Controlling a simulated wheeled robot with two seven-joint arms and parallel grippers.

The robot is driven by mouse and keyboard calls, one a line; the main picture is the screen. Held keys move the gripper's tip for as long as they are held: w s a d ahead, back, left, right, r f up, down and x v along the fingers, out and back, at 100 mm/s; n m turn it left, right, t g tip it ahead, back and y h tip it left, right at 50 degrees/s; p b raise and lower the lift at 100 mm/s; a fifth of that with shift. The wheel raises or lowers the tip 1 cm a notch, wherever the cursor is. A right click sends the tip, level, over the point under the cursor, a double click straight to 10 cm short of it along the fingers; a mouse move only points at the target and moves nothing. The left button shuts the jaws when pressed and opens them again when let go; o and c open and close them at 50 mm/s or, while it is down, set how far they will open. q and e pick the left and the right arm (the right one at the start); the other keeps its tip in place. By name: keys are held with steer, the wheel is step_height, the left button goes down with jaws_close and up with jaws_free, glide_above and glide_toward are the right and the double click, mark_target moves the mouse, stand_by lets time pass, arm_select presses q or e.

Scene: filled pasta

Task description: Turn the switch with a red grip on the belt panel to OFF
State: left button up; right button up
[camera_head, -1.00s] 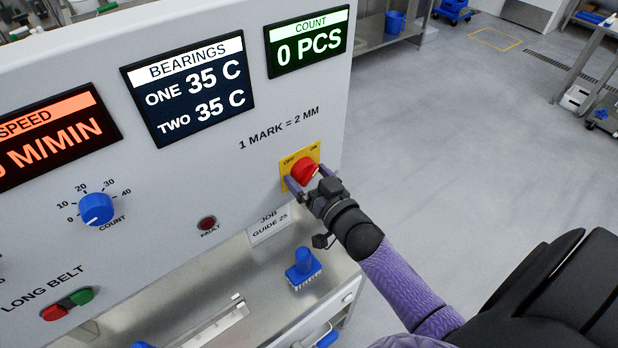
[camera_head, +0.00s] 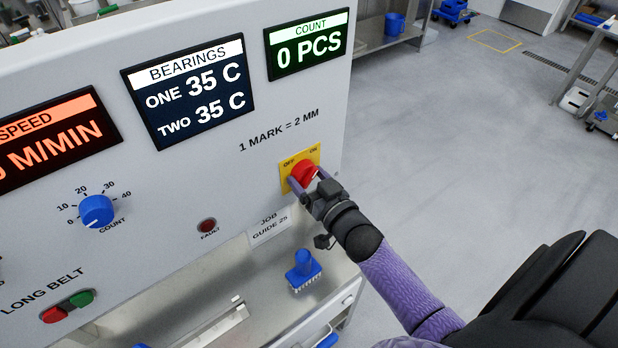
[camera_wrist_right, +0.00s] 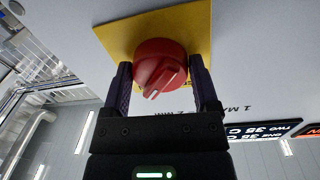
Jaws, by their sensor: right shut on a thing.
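The switch with a red grip (camera_head: 303,172) sits on a yellow plate (camera_head: 285,172) at the right end of the belt panel (camera_head: 160,205). The plate reads OFF on the left and ON on the right. My right gripper (camera_head: 308,182) is at the switch, its fingers on either side of the red grip and shut on it. In the right wrist view, the red grip (camera_wrist_right: 160,64) lies between the two fingers (camera_wrist_right: 163,88), with a pale mark on its edge. Which label the mark points to is hard to tell. My left gripper is not in view.
A blue count knob (camera_head: 96,210), a fault lamp (camera_head: 207,225) and red and green buttons (camera_head: 68,307) are on the same panel. A blue brush (camera_head: 304,268) stands on the metal shelf below. Open floor (camera_head: 450,150) lies to the right.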

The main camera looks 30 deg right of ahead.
steer(key=n, duration=0.8)
steer(key=shift+d, duration=0.15)
steer(key=n, duration=0.3)
steer(key=shift+n+t+y, duration=0.3)
steer(key=shift+n, duration=0.1)
steer(key=n+b, duration=0.1)
steer(key=n, duration=0.2)
steer(key=shift+d, duration=0.1)
steer(key=shift+n, duration=1.1)
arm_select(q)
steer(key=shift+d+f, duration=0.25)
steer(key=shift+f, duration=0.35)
arm_select(e)
steer(key=shift+n, duration=0.5)
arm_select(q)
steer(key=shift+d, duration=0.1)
arm_select(e)
steer(key=shift+y, duration=0.3)
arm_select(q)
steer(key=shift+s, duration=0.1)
